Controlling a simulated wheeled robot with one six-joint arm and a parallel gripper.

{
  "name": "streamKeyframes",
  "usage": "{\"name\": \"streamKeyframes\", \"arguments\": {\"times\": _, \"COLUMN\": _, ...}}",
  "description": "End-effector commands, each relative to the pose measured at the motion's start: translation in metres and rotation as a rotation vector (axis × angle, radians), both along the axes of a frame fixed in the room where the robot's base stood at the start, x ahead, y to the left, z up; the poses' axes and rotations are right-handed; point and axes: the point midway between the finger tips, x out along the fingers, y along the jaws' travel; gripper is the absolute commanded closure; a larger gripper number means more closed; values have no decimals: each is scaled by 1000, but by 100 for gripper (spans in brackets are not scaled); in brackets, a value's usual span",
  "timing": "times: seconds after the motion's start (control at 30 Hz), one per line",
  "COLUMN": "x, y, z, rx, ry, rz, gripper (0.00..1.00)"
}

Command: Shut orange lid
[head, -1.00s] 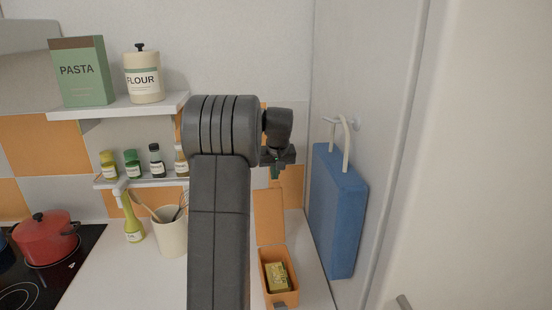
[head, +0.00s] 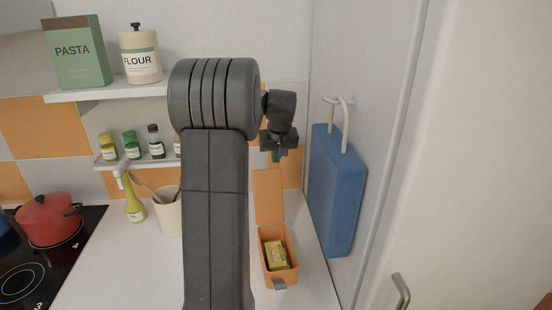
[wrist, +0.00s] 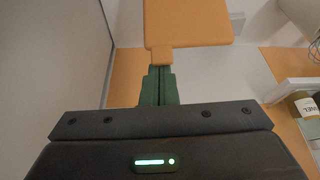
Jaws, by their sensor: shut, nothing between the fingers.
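The orange lid (head: 268,196) stands open and upright at the back of the orange box (head: 282,275) on the white counter. A yellow item (head: 277,254) lies inside the box. My gripper (head: 277,155) is above the lid's top edge in the head view, partly hidden by its own wrist. In the wrist view its green fingers (wrist: 158,72) are shut and empty. Their tips are at the small tab of the orange lid (wrist: 188,22); I cannot tell whether they touch it.
A blue board (head: 338,195) hangs on the wall close to the right of the box. Shelves with jars (head: 110,150) are behind. A cabinet handle (head: 401,291) is at lower right.

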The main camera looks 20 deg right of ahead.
Motion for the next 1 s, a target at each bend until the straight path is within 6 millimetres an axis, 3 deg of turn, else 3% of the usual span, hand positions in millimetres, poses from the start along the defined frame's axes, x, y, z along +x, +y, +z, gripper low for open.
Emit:
{"name": "streamKeyframes", "arguments": {"times": 0.43, "x": -30, "y": 4, "z": 1, "rx": -45, "ry": -258, "rz": -4, "gripper": 100}}
{"name": "streamKeyframes", "arguments": {"times": 0.77, "x": -59, "y": 10, "z": 7, "rx": -44, "ry": -251, "rz": -1, "gripper": 100}}
{"name": "streamKeyframes", "arguments": {"times": 1.0, "x": -86, "y": 14, "z": 7, "rx": -65, "ry": -371, "rz": -3, "gripper": 100}}
